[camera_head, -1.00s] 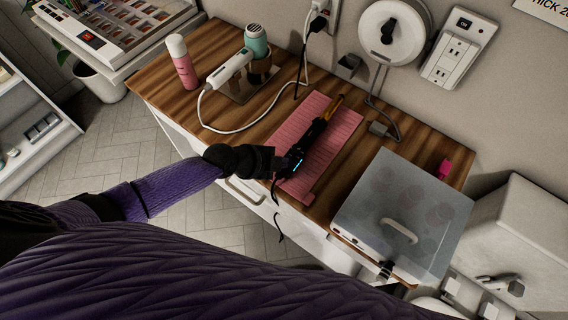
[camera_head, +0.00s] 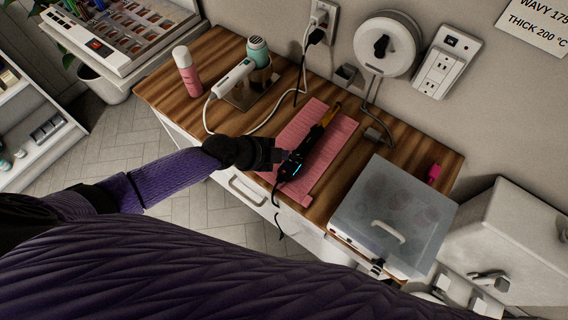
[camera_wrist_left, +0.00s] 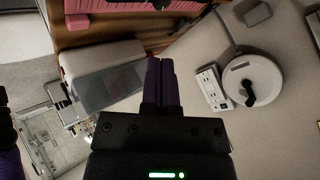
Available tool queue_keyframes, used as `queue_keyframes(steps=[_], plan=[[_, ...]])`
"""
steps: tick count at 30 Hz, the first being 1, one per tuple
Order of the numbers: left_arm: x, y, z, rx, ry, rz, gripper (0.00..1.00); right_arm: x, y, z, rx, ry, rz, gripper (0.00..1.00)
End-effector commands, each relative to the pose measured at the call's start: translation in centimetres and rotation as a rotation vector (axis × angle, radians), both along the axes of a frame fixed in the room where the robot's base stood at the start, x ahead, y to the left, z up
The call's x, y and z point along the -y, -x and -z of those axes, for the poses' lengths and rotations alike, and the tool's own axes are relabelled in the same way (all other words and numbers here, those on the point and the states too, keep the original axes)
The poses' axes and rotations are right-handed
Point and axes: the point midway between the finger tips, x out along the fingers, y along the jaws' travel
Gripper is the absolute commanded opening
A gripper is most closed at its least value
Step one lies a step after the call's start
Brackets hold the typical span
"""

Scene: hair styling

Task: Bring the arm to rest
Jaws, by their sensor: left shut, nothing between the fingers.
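My left arm (camera_head: 180,178) comes in from the left over the front edge of the wooden counter. Its black left gripper (camera_head: 280,155) is beside the handle of a dark styling iron (camera_head: 292,166), which lies on a pink mat (camera_head: 335,150). In the left wrist view the two fingers of the left gripper (camera_wrist_left: 161,82) are together with nothing between them. In the head view the gripper overlaps the mat's left side, and I cannot tell whether it touches the iron.
A hair dryer (camera_head: 232,78) sits in its holder near a pink spray can (camera_head: 187,73). A lidded translucent box (camera_head: 380,205) stands at the counter's right end. A cable reel (camera_head: 386,44) and an outlet box (camera_head: 446,62) are on the wall. Bare floor (camera_head: 125,140) lies at left.

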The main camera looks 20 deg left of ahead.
Motion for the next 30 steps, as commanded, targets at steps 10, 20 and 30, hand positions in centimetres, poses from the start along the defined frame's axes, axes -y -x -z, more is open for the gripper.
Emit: queue_keyframes(steps=[10,20,30], plan=[[0.0,0.0,-0.8,-0.001,0.000,0.000,0.00,0.0,0.0,-0.7,0.001,0.001,0.000,0.59],[5.5,5.6,-2.1,-0.216,0.118,-0.091,0.00,0.0,-0.1,-0.7,0.001,0.001,0.000,0.59],[1.0,13.4,-6.2,-0.551,0.155,-0.842,0.00,0.1,0.0,-0.7,0.001,0.002,-0.001,0.59]])
